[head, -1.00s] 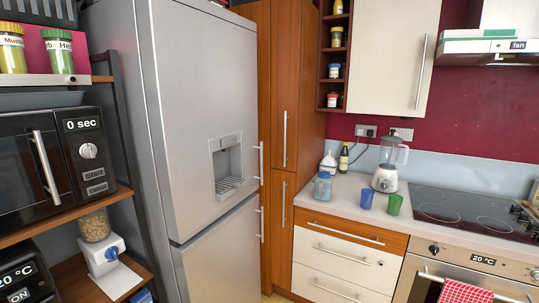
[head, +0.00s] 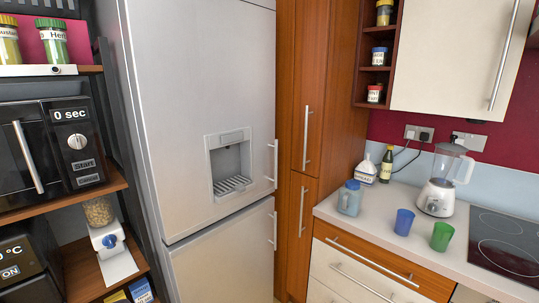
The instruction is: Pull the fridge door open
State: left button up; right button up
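The fridge (head: 190,90) is a tall silver-grey unit left of the middle in the head view. Its upper door has a recessed dispenser (head: 229,165) and a vertical bar handle (head: 275,165) at its right edge. A lower door (head: 225,262) has its own handle (head: 272,231) just below. Both doors look shut. Neither of my grippers is in view.
A shelf rack with a black microwave (head: 50,145) stands close on the left. A tall wooden cupboard (head: 305,95) adjoins the fridge on the right. Beyond it, a counter holds a blender (head: 440,185), a blue cup (head: 403,222) and a green cup (head: 442,236).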

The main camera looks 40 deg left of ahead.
aim_at(200, 72)
jog(key=i+l+u, duration=0.75)
jog(key=l, duration=0.35)
jog(key=i+j, duration=0.05)
jog(key=i, duration=0.05)
